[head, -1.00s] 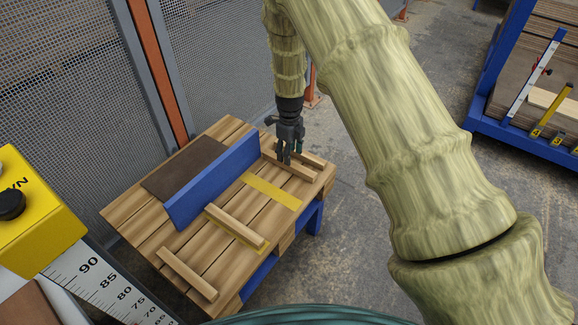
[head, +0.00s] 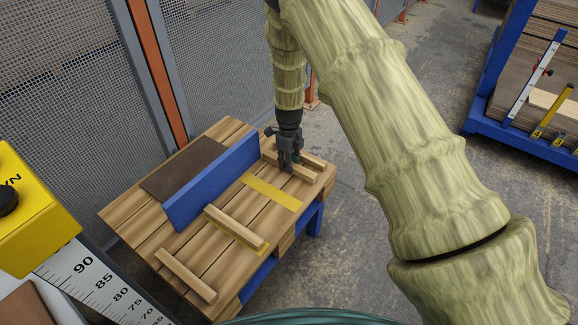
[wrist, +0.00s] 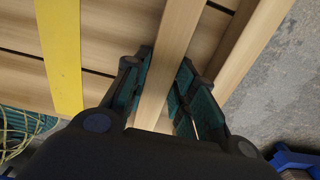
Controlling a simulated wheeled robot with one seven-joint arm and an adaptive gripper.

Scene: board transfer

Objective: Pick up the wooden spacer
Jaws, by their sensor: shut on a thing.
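My gripper (head: 287,163) is down at the far right part of the wooden slatted table (head: 195,245). It is shut on a wooden spacer (head: 304,174), a pale straight bar. In the wrist view the spacer (wrist: 170,62) runs between the two teal-padded fingers (wrist: 160,103). Whether the spacer touches the table cannot be told. Another wooden spacer (head: 314,160) lies close beside it, to the right. Two more lie nearer: one (head: 235,226) by the middle of the table, one (head: 187,276) at the near left.
A blue upright board (head: 215,180) stands along the table, with a dark brown sheet (head: 185,167) behind it. A yellow strip (head: 271,192) lies flat left of the held spacer. A mesh fence (head: 220,60) rises behind. A blue rack (head: 490,105) stands far right.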

